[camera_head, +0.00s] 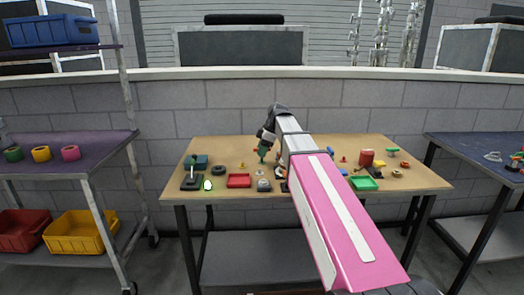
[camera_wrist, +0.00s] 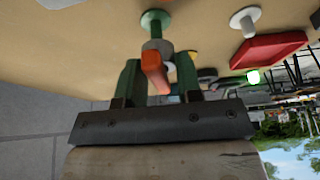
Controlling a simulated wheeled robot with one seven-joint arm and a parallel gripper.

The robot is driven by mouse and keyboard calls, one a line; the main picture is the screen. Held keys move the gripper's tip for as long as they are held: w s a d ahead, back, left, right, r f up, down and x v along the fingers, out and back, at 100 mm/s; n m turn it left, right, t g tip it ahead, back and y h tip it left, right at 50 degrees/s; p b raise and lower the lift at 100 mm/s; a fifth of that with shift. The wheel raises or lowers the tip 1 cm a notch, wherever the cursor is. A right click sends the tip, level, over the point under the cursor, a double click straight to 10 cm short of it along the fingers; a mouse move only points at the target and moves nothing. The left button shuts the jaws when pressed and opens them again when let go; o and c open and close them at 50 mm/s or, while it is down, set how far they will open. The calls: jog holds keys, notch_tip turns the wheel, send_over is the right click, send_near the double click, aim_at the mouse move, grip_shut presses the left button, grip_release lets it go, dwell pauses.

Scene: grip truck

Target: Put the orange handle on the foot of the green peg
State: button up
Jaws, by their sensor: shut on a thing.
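The orange handle (camera_wrist: 154,68) is between the two green fingers of my gripper (camera_wrist: 158,76) in the wrist view, and my gripper is shut on it. A grey collar (camera_wrist: 157,47) shows at the handle's far end, in line with the green peg (camera_wrist: 160,31). The peg has a round green foot (camera_wrist: 152,17) on the table. I cannot tell whether the collar goes around the peg or lies in front of it. In the head view my gripper (camera_head: 264,146) is over the table's back middle, with the green peg (camera_head: 263,155) just below it, small and partly hidden.
A red tray (camera_head: 238,181), a black lever device (camera_head: 191,182) and a green tray (camera_head: 364,184) stand along the table's front. A red cylinder (camera_head: 366,158) stands at the right. Several small parts lie between.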

jog(key=shift+f, duration=1.5)
dwell(1.9)
jog(key=o, duration=1.4)
jog(key=shift+c, duration=0.2)
jog(key=shift+r, duration=0.15)
jog(key=shift+r, duration=3.6)
